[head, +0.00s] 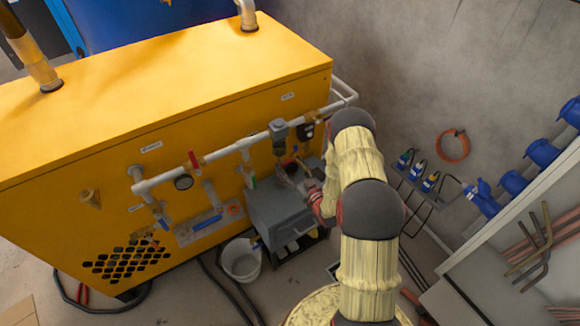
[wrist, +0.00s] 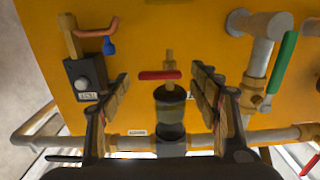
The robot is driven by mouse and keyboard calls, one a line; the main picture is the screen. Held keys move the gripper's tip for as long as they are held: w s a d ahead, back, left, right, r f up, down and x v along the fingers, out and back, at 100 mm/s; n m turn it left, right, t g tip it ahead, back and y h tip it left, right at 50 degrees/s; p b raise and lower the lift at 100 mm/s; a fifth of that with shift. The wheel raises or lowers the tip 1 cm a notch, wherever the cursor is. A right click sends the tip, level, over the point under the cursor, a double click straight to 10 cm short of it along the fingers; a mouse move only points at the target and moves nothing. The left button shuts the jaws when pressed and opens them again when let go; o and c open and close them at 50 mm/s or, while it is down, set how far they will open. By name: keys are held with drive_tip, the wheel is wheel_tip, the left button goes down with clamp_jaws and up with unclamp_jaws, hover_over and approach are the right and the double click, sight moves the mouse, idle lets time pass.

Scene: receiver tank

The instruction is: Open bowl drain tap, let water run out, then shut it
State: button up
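In the wrist view, the bowl (wrist: 170,112) is a dark cylinder hanging off the pipework, seen upside down. A small tap with a red handle (wrist: 150,76) and brass stem (wrist: 169,57) sits at its end. The handle lies crosswise to the stem. My gripper (wrist: 161,82) is open, with one finger on each side of the tap and bowl, and I see no contact. In the head view, the grey filter head (head: 279,130) is on the pipe above the bowl, and my gripper (head: 294,172) is just below that. The tap is too small to tell there.
A white bucket (head: 241,261) stands on the floor beside a grey box-shaped unit (head: 278,213). Close by in the wrist view are a black device (wrist: 85,82) with an orange-red lever (wrist: 98,28) and a green-handled valve (wrist: 284,62). The yellow cabinet (head: 170,90) is behind.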

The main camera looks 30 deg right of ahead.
drive_tip(key=shift+c, duration=1.2)
drive_tip(key=c, duration=0.8)
drive_tip(key=shift+c, duration=0.3)
drive_tip(key=m, duration=0.4)
drive_tip(key=shift+f+m, duration=0.3)
drive_tip(key=o, duration=1.2)
drive_tip(key=shift+c, duration=0.2)
